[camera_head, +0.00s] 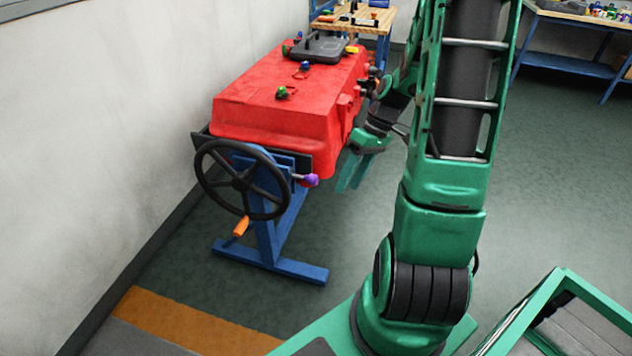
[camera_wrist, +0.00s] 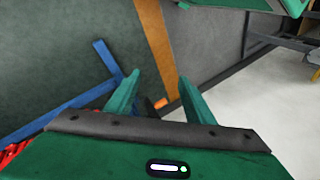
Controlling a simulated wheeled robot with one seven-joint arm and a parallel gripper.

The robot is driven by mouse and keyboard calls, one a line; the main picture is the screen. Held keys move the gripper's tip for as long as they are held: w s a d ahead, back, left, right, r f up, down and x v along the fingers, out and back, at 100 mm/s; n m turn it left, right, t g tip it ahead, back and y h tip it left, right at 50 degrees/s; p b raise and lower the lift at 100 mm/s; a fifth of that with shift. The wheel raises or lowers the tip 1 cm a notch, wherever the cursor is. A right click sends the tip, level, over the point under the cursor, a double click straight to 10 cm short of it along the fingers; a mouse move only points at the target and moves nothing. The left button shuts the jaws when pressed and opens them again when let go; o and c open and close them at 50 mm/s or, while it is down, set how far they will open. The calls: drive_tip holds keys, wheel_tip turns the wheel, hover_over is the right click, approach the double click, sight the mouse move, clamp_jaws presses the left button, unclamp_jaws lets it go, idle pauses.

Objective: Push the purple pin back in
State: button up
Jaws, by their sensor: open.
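The purple pin (camera_head: 311,180) has a purple knob on a grey shaft and sticks out to the right from the blue stand (camera_head: 266,215), beside the black handwheel (camera_head: 241,181) in the head view. My gripper (camera_head: 352,172) is to the right of the pin, apart from it, by the right side of the red tank (camera_head: 285,98). Its green fingers are apart with nothing between them. In the wrist view the gripper (camera_wrist: 155,92) is also open and empty, facing the floor. I cannot make out the purple pin in the wrist view.
An orange handle (camera_head: 241,227) sits low by the handwheel. The stand's blue feet (camera_head: 270,262) spread on the floor. Colored knobs and a black lid (camera_head: 317,46) are on the tank. A wall is at left. Workbenches (camera_head: 572,40) stand behind. Floor right of the stand is clear.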

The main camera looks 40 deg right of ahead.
drive_tip(key=w+d+f+n+t+y, duration=0.2)
drive_tip(key=w+f+n+t+y, duration=0.25)
drive_tip(key=f, duration=0.55)
drive_tip(key=m+t+y, duration=0.1)
drive_tip(key=m+t, duration=0.1)
drive_tip(key=t, duration=0.8)
approach(317, 179)
drive_tip(key=x, duration=0.9)
drive_tip(key=shift+w+a+f, duration=0.15)
drive_tip(key=shift+w+f, duration=0.05)
drive_tip(key=shift+w, duration=0.15)
clamp_jaws()
